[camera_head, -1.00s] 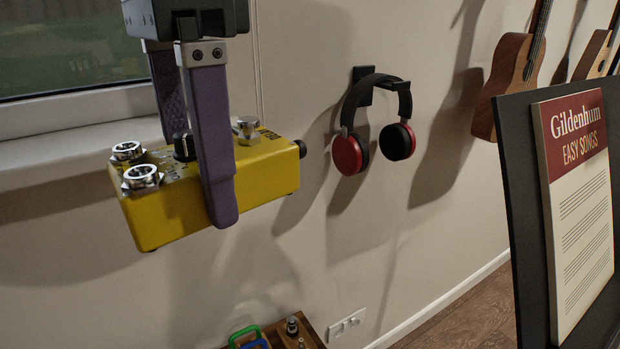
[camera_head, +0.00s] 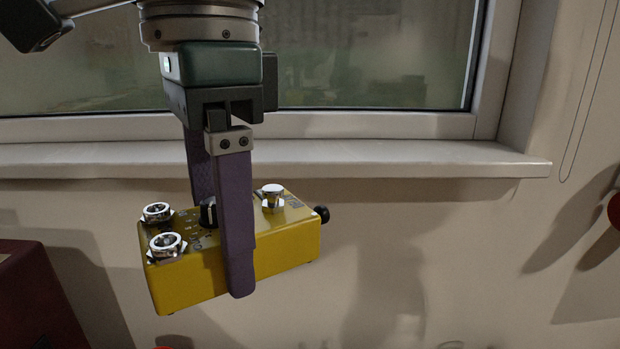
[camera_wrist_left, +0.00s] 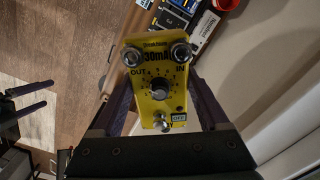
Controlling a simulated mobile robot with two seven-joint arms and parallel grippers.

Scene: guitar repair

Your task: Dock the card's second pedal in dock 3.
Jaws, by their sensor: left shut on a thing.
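A yellow pedal (camera_head: 285,245) with chrome jacks, a black knob and a silver footswitch hangs in the air below the window sill in the head view. My left gripper (camera_head: 237,270) is shut on it, with purple fingers on its two long sides. In the left wrist view the yellow pedal (camera_wrist_left: 160,84) sits between the purple fingers, and its face shows "OUT", "IN", "30mA" and "OFF". No dock and no card can be made out in the head view. My right gripper is not identifiable in the head view.
The window sill (camera_head: 400,160) juts from the wall behind the pedal. A dark red box-like thing (camera_head: 35,300) stands at the lower left.

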